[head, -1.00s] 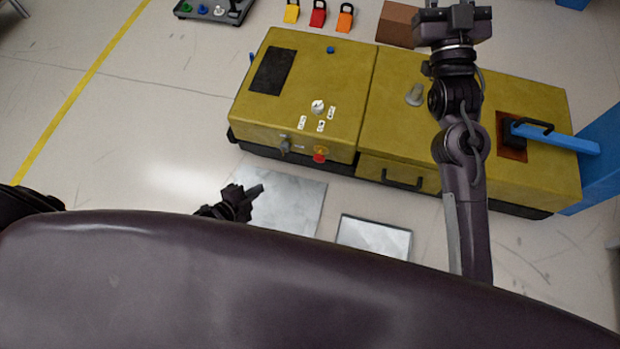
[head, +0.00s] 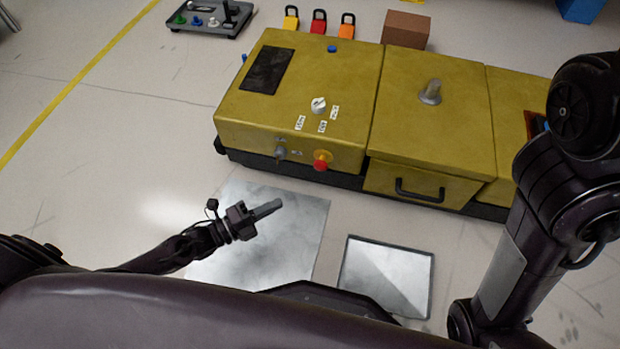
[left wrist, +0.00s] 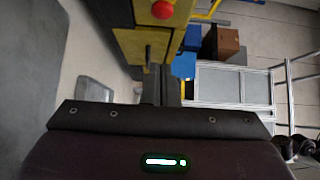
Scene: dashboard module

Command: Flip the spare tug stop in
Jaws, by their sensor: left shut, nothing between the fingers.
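A yellow tug (head: 300,85) stands ahead of me. On its near face is a red stop button (head: 320,165) with a yellow collar, standing out from the panel. A grey knob (head: 281,153) sits left of it. The red button also shows at the top of the left wrist view (left wrist: 163,9). My left gripper (head: 268,209) is shut and empty, in front of and below the button, apart from it. My right arm comes in at the right; its gripper is outside the view.
A white dial (head: 318,105) and a grey peg (head: 431,92) are on the tug's top. A drawer handle (head: 420,191) is on its near side. Metal plates (head: 300,255) lie on the floor. Padlocks (head: 318,22), a brown box (head: 406,29) and a control box (head: 213,16) lie behind.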

